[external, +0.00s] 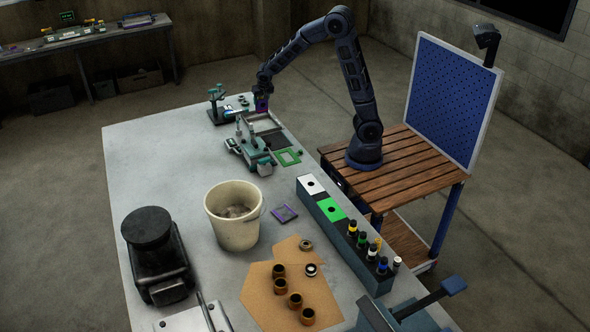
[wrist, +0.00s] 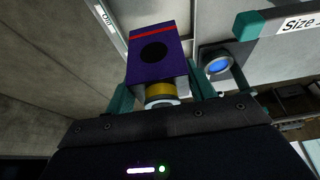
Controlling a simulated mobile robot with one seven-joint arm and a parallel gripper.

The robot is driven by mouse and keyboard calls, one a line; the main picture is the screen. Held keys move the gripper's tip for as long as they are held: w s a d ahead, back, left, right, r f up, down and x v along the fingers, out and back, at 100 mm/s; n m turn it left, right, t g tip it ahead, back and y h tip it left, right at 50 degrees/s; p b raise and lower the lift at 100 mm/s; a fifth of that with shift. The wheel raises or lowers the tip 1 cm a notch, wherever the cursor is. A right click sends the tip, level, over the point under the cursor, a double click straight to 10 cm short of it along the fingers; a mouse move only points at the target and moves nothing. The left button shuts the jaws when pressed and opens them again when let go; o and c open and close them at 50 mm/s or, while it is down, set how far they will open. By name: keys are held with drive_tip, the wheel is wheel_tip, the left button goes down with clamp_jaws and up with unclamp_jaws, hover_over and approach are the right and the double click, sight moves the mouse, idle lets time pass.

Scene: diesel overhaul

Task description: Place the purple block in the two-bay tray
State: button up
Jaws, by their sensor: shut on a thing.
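A purple block (wrist: 154,66) with a red stripe and a black round spot fills the space between the teal fingers of my gripper (wrist: 160,86). A yellow and pale round piece shows just below it; I cannot tell whether it belongs to the block. In the external view the purple block (external: 261,104) is a small patch at the tip of my gripper (external: 262,99), at the far end of the table. The two-bay tray (external: 277,128) is just below and in front of the gripper. The gap between block and tray is unclear.
A green-grey fixture (external: 250,147) stands close in front of the tray, and another stand (external: 216,108) is to its left. A cream bucket (external: 233,215) stands mid-table.

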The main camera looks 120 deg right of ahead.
drive_tip(key=shift+f, duration=4.55)
drive_tip(key=shift+f, duration=0.15)
drive_tip(key=o, duration=1.3)
